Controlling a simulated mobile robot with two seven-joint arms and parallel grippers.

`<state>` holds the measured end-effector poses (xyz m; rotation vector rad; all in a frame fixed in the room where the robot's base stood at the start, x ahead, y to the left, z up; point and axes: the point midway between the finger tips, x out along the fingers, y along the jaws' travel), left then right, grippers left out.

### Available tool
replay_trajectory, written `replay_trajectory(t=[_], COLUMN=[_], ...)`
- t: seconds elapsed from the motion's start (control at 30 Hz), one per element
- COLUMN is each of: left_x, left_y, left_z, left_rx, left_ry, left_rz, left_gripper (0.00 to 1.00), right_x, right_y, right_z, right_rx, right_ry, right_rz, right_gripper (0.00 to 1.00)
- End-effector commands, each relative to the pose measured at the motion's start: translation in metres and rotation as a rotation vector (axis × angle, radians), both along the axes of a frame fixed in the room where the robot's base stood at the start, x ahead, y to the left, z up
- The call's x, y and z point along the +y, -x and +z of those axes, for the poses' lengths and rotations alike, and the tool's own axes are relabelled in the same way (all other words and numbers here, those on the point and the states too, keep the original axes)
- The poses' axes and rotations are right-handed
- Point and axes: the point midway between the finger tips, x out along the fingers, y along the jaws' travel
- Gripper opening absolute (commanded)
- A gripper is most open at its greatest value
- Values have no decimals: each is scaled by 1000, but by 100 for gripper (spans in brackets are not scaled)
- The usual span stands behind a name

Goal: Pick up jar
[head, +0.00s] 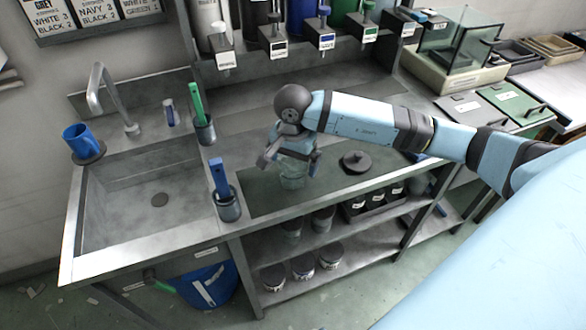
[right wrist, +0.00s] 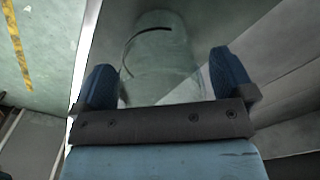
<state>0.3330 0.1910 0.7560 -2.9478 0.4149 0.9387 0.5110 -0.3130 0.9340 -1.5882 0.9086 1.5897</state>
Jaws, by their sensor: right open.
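A clear glass jar (head: 293,180) stands on the dark green mat (head: 345,178) on the counter, below my right gripper (head: 288,160). In the right wrist view the see-through jar (right wrist: 160,60) lies between the two blue fingers of my right gripper (right wrist: 170,85), which are apart. I cannot tell whether a finger touches the glass. In the head view the arm hides the upper part of the jar. My left gripper is not in view.
A dark round lid (head: 356,161) lies to the right of the jar. A cup with a blue-handled tool (head: 228,205) stands to the left, beside the sink (head: 150,200). Dispensers with labels line the back. Shelves below the counter hold several jars (head: 303,264).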

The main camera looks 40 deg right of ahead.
Motion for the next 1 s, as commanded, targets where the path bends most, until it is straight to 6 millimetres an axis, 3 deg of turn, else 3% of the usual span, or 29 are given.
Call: replay_trajectory(t=[0.27,0.5,0.53,0.83,1.0], left_x=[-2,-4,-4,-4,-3], left_y=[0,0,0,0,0], left_z=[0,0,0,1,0], left_rx=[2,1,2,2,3], left_ry=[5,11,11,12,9], left_rz=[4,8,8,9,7], left_gripper=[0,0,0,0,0], right_x=[0,0,0,0,-1], right_y=[0,0,0,-1,-1], right_z=[-3,-3,-3,0,16], right_rx=[-1,-1,-1,-2,-5], right_ry=[1,1,0,0,2], right_rz=[0,-1,-1,-1,-2], right_gripper=[100,45,42,42,42])
